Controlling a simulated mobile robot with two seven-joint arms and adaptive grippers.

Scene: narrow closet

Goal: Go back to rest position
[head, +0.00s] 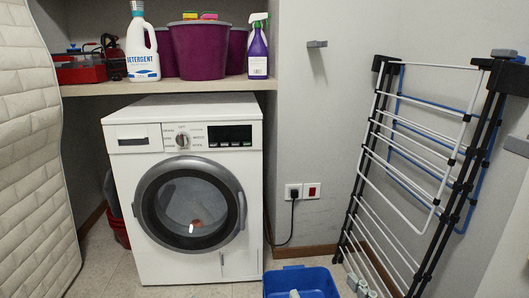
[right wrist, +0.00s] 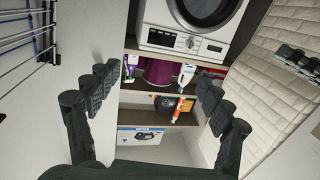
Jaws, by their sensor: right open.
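My right gripper (right wrist: 157,76) shows in the right wrist view, with its two dark fingers spread wide apart. Nothing is between the fingers. That view is upside down, and beyond the fingers it shows the washing machine (right wrist: 190,38) and the shelves, at a distance. I cannot make out either gripper in the head view. My left gripper is in neither view.
The white washing machine (head: 187,260) has its round door shut. Above it, a shelf (head: 190,83) holds detergent (head: 142,55), purple buckets (head: 199,52) and a spray bottle (head: 258,55). A drying rack (head: 415,140) leans right, a blue basket (head: 315,280) stands below, and a mattress (head: 25,150) stands left.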

